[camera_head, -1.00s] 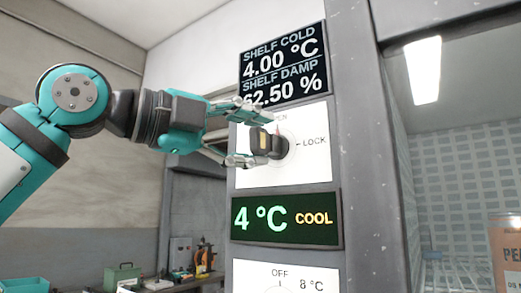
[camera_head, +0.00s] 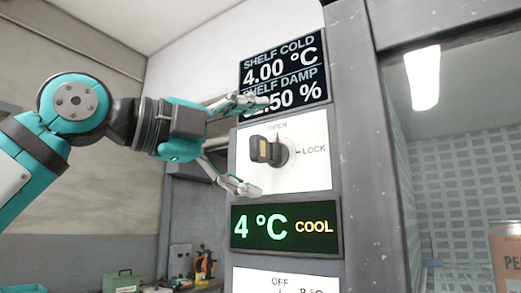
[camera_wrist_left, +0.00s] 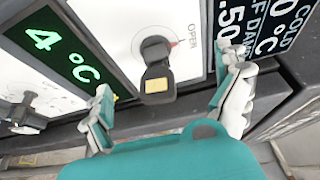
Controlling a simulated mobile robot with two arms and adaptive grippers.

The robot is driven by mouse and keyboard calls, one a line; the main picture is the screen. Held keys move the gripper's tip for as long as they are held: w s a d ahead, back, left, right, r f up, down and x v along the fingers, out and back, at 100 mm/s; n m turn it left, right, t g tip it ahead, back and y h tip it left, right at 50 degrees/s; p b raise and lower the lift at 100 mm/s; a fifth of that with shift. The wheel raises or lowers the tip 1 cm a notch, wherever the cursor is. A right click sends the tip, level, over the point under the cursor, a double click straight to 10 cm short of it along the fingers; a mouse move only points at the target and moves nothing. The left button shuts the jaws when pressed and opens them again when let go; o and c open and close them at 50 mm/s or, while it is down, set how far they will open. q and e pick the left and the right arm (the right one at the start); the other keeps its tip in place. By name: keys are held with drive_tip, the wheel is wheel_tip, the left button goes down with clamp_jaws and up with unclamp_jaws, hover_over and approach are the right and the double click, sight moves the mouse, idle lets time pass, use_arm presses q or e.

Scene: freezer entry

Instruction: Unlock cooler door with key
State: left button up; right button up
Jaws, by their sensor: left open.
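The dark key (camera_head: 262,150) with a yellow label sits in the round lock on the white panel (camera_head: 310,175) marked OPEN and LOCK. A red pointer on the lock points up toward OPEN in the head view. My left gripper (camera_head: 252,143) is wide open, with one finger above the key and one below it, apart from it. In the left wrist view the key (camera_wrist_left: 157,83) stands between the two spread fingers of the gripper (camera_wrist_left: 168,78), untouched. The red pointer there also faces OPEN. My right gripper is not in view.
A black display (camera_head: 284,68) is above the lock panel and a green-lit 4 °C display (camera_head: 287,228) is below it. A lower dial (camera_wrist_left: 28,112) also has a dark knob. A grey door frame (camera_head: 370,150) and cooler interior are at right.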

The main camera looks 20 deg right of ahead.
use_arm(q)
drive_tip(key=shift+a, duration=0.1)
drive_tip(key=shift+s+a+b, duration=1.1)
drive_tip(key=shift+s+a, duration=0.1)
drive_tip(key=shift+a, duration=0.25)
drive_tip(key=shift+s+a, duration=0.35)
drive_tip(key=shift+a, duration=0.1)
drive_tip(key=shift+s+a+b, duration=0.55)
drive_tip(key=shift+s+a, duration=0.1)
drive_tip(key=shift+a, duration=0.15)
drive_tip(key=shift+s+a+b, duration=0.55)
drive_tip(key=shift+s+a, duration=0.05)
drive_tip(key=shift+a, duration=0.2)
